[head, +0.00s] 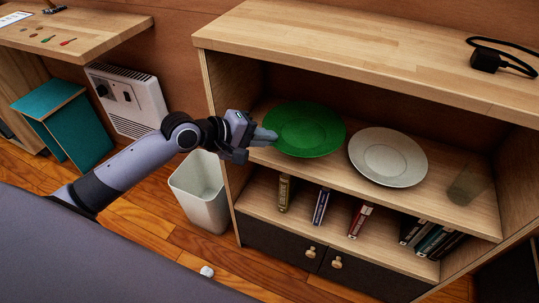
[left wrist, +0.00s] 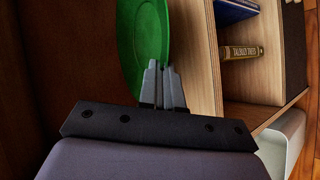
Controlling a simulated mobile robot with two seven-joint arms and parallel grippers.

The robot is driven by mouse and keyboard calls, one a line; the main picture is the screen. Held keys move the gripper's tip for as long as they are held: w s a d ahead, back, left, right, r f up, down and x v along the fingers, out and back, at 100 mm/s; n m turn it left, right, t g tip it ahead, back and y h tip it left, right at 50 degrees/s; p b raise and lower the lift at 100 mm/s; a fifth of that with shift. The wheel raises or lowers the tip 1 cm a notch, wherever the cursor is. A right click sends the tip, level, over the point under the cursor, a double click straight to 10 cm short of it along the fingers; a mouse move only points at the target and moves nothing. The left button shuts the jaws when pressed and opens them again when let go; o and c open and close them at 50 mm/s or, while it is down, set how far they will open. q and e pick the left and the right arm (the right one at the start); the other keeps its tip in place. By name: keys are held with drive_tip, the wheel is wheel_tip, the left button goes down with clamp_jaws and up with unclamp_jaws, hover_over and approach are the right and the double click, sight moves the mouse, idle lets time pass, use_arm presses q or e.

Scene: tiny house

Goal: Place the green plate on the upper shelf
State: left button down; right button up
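The green plate (head: 304,128) is at the upper shelf (head: 455,205) of the wooden unit, in its left part; I cannot tell whether its whole base touches the board. My left gripper (head: 268,137) reaches in from the left to the plate's near left rim. In the left wrist view the plate (left wrist: 143,40) runs down to the fingers (left wrist: 162,78), which are close together and look shut on its rim. My right gripper is not in view.
A white plate (head: 388,157) lies right of the green one, with a clear glass (head: 468,185) farther right. Several books (head: 321,206) stand on the lower shelf. The unit's left side panel is close to my left gripper. A white bin (head: 203,192) stands on the floor.

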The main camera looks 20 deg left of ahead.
use_arm(q)
wheel_tip(320, 180, down, 5)
drive_tip(key=shift+w+f+b, duration=0.1)
drive_tip(key=shift+f+b, duration=0.05)
drive_tip(key=shift+b, duration=0.75)
drive_tip(key=c, duration=1.3)
unclamp_jaws()
drive_tip(key=shift+f, duration=0.15)
drive_tip(key=shift+c, duration=0.2)
